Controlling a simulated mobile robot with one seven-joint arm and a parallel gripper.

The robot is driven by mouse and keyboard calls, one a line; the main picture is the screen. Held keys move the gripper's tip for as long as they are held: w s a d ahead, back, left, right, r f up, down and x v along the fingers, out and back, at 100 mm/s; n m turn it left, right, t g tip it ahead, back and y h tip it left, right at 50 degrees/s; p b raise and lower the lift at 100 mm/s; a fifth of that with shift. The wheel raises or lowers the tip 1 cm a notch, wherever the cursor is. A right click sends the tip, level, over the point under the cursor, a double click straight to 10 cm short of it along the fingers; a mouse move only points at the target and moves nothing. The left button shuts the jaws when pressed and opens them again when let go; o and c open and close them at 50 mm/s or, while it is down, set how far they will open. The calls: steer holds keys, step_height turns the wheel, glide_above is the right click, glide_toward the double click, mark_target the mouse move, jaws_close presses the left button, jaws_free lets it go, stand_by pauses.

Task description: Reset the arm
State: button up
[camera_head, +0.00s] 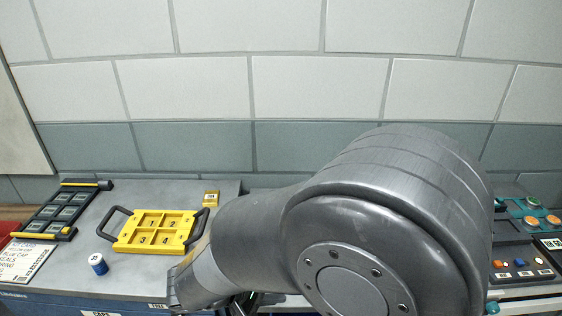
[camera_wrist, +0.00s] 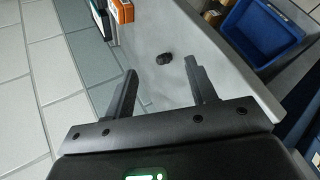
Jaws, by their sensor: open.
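My gripper (camera_wrist: 161,67) shows in the wrist view with its two dark fingers spread apart and nothing between them. Beyond the fingertips is a grey surface with a small dark object (camera_wrist: 163,59) on it, apart from the fingers. In the head view my arm fills the middle and lower right, bent down toward the left. Its lower end is near the right side of a yellow numbered tray (camera_head: 127,240). The fingers cannot be made out in the head view.
The grey bench (camera_head: 135,283) also holds a black rack (camera_head: 47,222), a blue-and-white cylinder (camera_head: 98,264) and a small yellow block (camera_head: 211,198). A control panel (camera_head: 520,262) stands right. The wrist view shows a blue bin (camera_wrist: 262,36) and an orange box (camera_wrist: 121,11). A tiled wall stands behind.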

steer(key=s+d+r+m+y, duration=0.3)
steer(key=d+r+y, duration=0.2)
steer(key=d+r, duration=0.1)
steer(key=s+d+r+m+y, duration=0.3)
steer(key=d+r+m+y, duration=0.1)
steer(key=d+r, duration=0.3)
steer(key=shift+s+d+m+y, duration=0.3)
steer(key=shift+d+y, duration=0.3)
steer(key=shift+d, duration=0.5)
stand_by(1.7)
